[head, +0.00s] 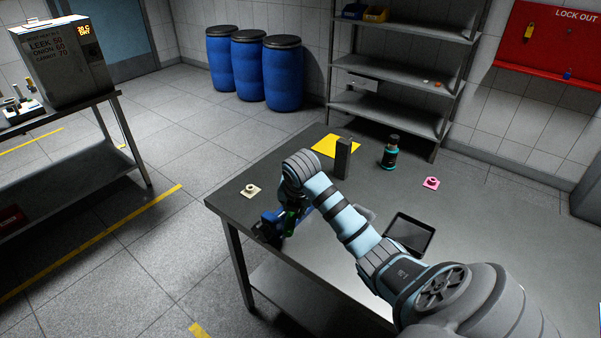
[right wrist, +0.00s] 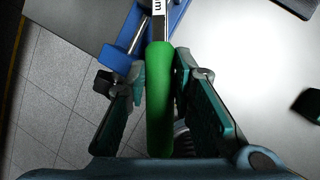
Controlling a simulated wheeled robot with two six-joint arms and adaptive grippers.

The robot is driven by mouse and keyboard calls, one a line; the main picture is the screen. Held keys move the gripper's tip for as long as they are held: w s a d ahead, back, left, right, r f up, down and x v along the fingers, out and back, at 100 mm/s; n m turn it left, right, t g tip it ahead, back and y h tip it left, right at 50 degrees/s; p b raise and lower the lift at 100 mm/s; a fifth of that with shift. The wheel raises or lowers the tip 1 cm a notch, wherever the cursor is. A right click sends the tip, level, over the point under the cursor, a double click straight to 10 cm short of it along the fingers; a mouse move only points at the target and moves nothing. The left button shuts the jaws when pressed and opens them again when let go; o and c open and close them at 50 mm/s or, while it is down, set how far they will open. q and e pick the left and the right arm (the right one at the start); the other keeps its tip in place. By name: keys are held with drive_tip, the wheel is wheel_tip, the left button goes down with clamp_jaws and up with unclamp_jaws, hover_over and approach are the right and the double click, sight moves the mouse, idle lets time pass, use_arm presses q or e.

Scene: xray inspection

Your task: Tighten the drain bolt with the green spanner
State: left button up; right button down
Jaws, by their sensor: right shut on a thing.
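My right gripper (head: 287,213) is at the near left corner of the dark table, mostly hidden by its own wrist. In the right wrist view, the right gripper (right wrist: 168,95) is shut on the green handle of the spanner (right wrist: 160,110), which lies between its two fingers. The spanner's metal shank with dark lettering runs up out of that picture, so its head is hidden. A blue fixture (right wrist: 122,50) with a metal rod is beside and beyond the shank; it also shows in the head view (head: 268,222). I cannot make out the drain bolt. My left gripper is not in view.
On the table (head: 300,262) are a beige flanged part (head: 250,190), a pink one (head: 431,184), a dark upright block (head: 343,160), a yellow sheet (head: 325,146), a bottle (head: 389,155) and a black tray (head: 409,234). The table's left edge is close to the gripper.

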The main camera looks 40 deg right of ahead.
drive_tip(key=shift+r, duration=0.25)
